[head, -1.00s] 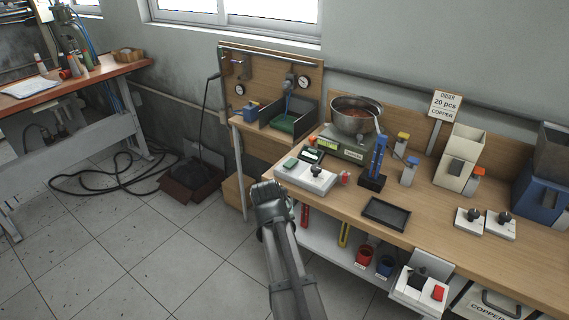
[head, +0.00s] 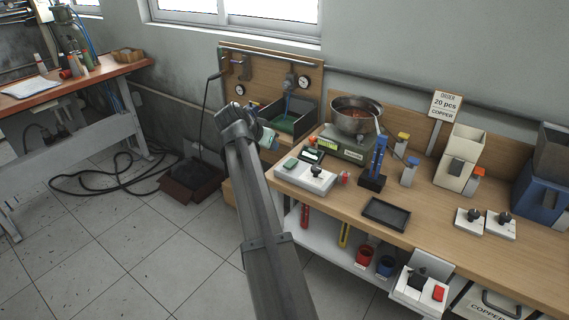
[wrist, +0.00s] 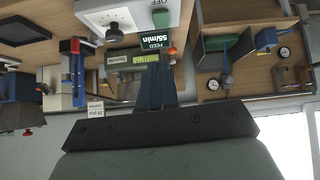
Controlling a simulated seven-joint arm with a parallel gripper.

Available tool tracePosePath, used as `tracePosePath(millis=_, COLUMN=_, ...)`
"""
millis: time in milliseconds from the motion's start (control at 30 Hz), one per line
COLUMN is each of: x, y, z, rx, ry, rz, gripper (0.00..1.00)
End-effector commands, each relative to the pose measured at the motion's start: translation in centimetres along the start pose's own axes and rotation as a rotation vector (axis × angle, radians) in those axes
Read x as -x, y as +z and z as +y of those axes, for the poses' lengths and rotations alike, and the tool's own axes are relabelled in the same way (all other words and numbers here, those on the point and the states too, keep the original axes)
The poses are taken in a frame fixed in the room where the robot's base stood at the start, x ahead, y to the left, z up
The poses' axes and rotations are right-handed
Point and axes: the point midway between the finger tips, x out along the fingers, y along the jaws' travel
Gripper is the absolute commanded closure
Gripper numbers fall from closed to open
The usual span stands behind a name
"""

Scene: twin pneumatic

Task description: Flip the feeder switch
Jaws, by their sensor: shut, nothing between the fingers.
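A white control box (head: 306,176) with a black knob and a green button sits on the bench's left front part. In the wrist view, upside down, the box (wrist: 125,18) shows at the top, with a small dark green display reading "FEED 55/min" (wrist: 154,48) beside it. Which part is the feeder switch I cannot tell for sure. My gripper (head: 269,138) is in the air left of the box, near the bench's left end, apart from it. In the wrist view its fingers (wrist: 155,85) are together and empty, covering part of the scale behind.
A steel bowl (head: 356,114) stands on a green scale (head: 344,145). A blue upright stand (head: 376,163) and a black tray (head: 386,214) lie to the right. Two white knob boxes (head: 484,223) are farther right. A white box with a red button (head: 420,288) hangs below the bench front.

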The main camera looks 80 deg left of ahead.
Motion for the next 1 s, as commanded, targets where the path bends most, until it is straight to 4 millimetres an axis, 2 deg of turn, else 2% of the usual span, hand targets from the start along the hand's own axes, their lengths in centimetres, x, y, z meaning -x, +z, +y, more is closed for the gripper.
tracePosePath(millis=467, x=0.0, y=0.0, z=0.0, rx=-0.052, ry=-0.001, rz=-0.001, gripper=1.0)
tracePosePath(millis=633, x=-0.7, y=0.0, z=0.0, rx=-0.051, ry=0.0, rz=-0.002, gripper=1.0)
tracePosePath(millis=767, x=-2.2, y=0.0, z=-0.1, rx=-0.05, ry=0.0, rz=-0.002, gripper=1.0)
tracePosePath(millis=1000, x=-6.3, y=0.0, z=-0.1, rx=-0.05, ry=0.001, rz=-0.003, gripper=1.0)
